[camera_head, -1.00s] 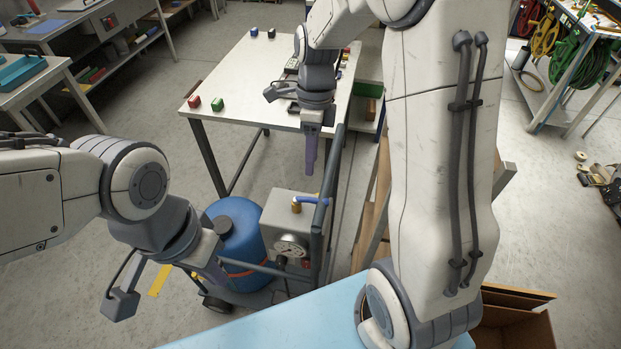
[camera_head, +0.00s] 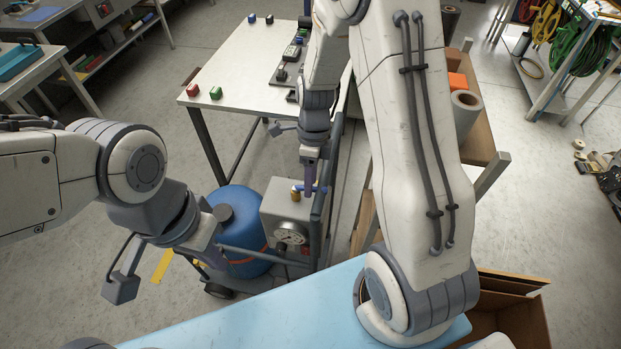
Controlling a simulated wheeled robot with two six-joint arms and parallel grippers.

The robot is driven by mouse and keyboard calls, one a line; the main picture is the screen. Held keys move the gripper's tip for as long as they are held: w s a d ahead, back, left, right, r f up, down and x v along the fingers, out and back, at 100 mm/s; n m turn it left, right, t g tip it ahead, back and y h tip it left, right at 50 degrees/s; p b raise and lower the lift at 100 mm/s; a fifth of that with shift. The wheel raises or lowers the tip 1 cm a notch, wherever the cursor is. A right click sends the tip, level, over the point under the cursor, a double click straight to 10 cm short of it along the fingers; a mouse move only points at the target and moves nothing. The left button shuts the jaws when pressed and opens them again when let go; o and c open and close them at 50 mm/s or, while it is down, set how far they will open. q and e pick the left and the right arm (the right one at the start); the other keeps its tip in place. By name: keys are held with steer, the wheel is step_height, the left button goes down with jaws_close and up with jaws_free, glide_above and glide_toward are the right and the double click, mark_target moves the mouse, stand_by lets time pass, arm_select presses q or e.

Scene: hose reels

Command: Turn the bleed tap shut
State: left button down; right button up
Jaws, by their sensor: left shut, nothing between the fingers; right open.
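The bleed tap (camera_head: 296,193) is a small brass fitting with a blue lever on top of a grey box (camera_head: 283,214). A round gauge (camera_head: 290,233) is on the box's front. My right gripper (camera_head: 309,187) points down right at the tap, its fingers overlapping the blue lever in the picture. Most of the lever is hidden behind the fingers, and I cannot tell whether they touch it. The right gripper is open. My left gripper (camera_head: 214,259) is shut and empty, low in front of the blue tank, away from the tap.
The blue tank (camera_head: 238,222) stands beside the box on a dark-framed cart, whose upright rail (camera_head: 317,232) is just right of the tap. A white table (camera_head: 235,63) with small coloured blocks stands behind. A light blue surface (camera_head: 250,318) is in front.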

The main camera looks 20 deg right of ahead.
jaws_close()
steer(key=shift+r, duration=0.1)
stand_by(1.2)
